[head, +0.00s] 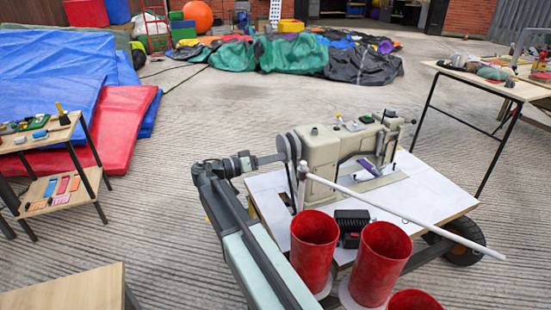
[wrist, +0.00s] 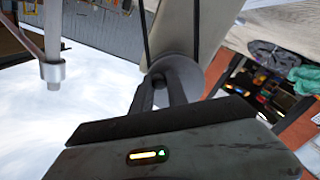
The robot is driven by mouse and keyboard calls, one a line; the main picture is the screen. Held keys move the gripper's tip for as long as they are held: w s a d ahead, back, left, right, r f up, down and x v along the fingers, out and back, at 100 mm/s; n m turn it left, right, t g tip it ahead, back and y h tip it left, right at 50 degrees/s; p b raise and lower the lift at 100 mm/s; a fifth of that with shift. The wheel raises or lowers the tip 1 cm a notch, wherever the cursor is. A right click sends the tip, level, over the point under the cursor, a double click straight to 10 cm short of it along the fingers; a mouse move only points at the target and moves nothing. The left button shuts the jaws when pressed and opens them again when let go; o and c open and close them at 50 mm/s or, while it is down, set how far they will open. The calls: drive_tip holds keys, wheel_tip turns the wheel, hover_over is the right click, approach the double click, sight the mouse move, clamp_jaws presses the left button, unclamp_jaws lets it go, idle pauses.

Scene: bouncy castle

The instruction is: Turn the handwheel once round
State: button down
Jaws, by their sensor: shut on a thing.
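A cream sewing machine (head: 335,150) stands on a white-topped table. Its grey handwheel (head: 294,148) is on the machine's left end. My gripper (head: 280,157) reaches the wheel from the left, and in the head view the grip is too small to make out. In the wrist view my gripper's two fingers (wrist: 168,82) are close together against the rounded grey end of the handwheel (wrist: 182,68), shut on it. The part between the fingertips is mostly hidden.
A white pole (head: 400,212) slants across the table's front. Red cups (head: 313,240) and a black pedal (head: 351,222) are near it. A side table with tools (head: 45,130) is at left, a workbench (head: 490,80) at right. Open paving lies behind.

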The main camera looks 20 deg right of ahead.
sight(281, 141)
drive_tip(key=n, duration=0.1)
drive_tip(key=r+n+p, duration=0.1)
drive_tip(key=n, duration=0.3)
drive_tip(key=shift+r, duration=0.35)
drive_tip(key=n, duration=0.2)
drive_tip(key=r+n+p, duration=0.1)
drive_tip(key=n, duration=0.3)
drive_tip(key=shift+w+r+p, duration=0.15)
drive_tip(key=shift+w+p, duration=0.15)
drive_tip(key=shift+p, duration=0.1)
drive_tip(key=n, duration=0.3)
drive_tip(key=w+r+n, duration=0.1)
drive_tip(key=n, duration=0.1)
drive_tip(key=shift+w+p, duration=0.1)
drive_tip(key=shift+p, duration=0.3)
drive_tip(key=shift+w+n, duration=0.25)
drive_tip(key=shift+n, duration=0.7)
drive_tip(key=shift+w+n, duration=0.2)
drive_tip(key=shift+n, duration=0.7)
drive_tip(key=shift+w+n, duration=0.25)
drive_tip(key=shift+n, duration=0.7)
drive_tip(key=c, duration=1.3)
unclamp_jaws()
